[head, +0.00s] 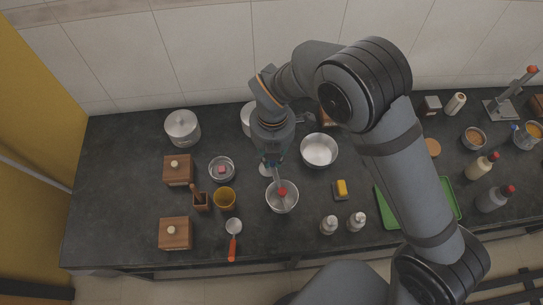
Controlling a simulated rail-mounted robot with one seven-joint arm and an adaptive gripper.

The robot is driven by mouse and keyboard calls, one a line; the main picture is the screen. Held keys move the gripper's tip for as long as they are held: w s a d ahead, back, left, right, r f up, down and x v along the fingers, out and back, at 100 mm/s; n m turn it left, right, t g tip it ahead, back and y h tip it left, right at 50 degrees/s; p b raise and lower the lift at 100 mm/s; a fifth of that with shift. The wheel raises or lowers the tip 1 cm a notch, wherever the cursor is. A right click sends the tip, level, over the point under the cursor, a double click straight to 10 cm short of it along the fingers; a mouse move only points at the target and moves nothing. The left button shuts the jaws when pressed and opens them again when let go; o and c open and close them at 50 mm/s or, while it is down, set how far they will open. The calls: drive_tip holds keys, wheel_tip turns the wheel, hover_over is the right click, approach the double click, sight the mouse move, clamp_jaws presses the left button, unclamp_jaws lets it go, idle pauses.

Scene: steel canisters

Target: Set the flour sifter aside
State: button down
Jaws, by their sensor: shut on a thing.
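My gripper (272,160) points down over the counter, just behind a steel mixing bowl (290,205). It is shut on a grey-handled utensil with a red end (282,191); the red end shows over the bowl. A small pale round part (265,170) shows just below my gripper; I cannot tell whether it belongs to the utensil. I cannot tell for sure which thing is the flour sifter. A round-headed tool with an orange handle (233,240) lies near the front edge, left of the bowl.
A steel pot (319,150) stands right of my gripper, and a lidded canister (182,127) at the back left. Wooden boxes (176,233), an amber cup (225,198) and small shakers (357,221) stand around. The counter's far left is clear.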

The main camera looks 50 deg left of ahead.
idle(0.3)
drive_tip(key=c, duration=1.8)
unclamp_jaws()
drive_tip(key=shift+o, duration=0.4)
drive_tip(key=shift+r, duration=0.1)
wheel_tip(320, 180, up, 12)
drive_tip(key=shift+f, duration=0.2)
wheel_tip(320, 180, down, 12)
drive_tip(key=shift+r, duration=0.1)
